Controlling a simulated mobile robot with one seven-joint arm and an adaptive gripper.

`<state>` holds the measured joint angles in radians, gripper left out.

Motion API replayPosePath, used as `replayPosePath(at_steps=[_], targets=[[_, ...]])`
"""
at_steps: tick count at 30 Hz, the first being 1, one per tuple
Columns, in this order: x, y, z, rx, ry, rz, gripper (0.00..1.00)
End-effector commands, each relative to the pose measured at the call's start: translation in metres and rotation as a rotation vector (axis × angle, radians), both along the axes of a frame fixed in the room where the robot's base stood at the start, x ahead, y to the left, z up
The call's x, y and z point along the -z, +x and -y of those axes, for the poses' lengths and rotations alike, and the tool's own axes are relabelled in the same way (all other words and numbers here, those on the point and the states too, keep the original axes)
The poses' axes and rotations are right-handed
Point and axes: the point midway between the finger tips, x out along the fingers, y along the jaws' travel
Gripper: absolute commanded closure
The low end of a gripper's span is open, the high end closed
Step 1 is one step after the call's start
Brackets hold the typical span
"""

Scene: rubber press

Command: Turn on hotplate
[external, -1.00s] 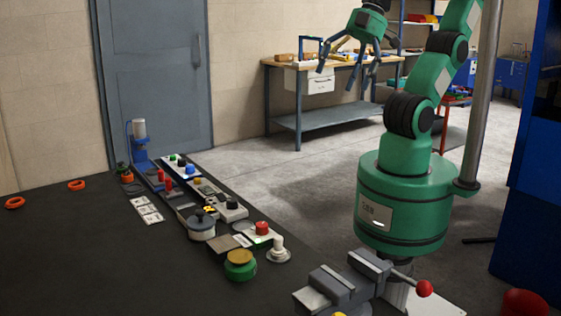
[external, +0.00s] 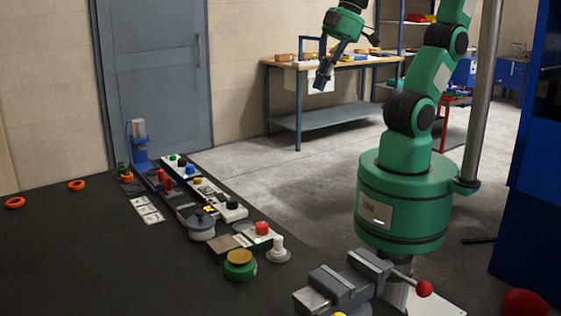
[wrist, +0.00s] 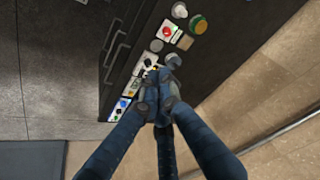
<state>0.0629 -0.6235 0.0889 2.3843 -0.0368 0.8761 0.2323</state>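My gripper (external: 323,78) hangs high above the floor, right of the bench with the devices and well apart from them. Its fingers are drawn together and nothing shows between them; in the wrist view the closed fingers (wrist: 158,90) cover part of the device row. No device is clearly marked as the hotplate. A flat square plate (external: 222,243) lies beside a white panel with a red button (external: 262,228) and a small green light. A lidded grey pot (external: 201,228) stands left of a white device with a dark round top (external: 231,209).
A green jar with a yellow lid (external: 240,265) and a white knob (external: 278,249) stand at the near end. Panels with coloured buttons (external: 190,170) line the far end. A vise (external: 345,283) is in front. The left of the dark bench is mostly clear.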

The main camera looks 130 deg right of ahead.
Motion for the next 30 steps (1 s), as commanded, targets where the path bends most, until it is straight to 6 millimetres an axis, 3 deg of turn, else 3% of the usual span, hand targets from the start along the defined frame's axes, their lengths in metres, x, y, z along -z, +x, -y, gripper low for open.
replayPosePath(at_steps=[14, 23, 30], targets=[[0.034, 0.083, 0.064, 0.436, 0.088, -0.100, 1.00], [0.074, 0.126, 0.111, 0.711, 0.130, -0.149, 1.00], [0.116, 0.153, 0.151, 0.930, 0.153, -0.182, 1.00]])
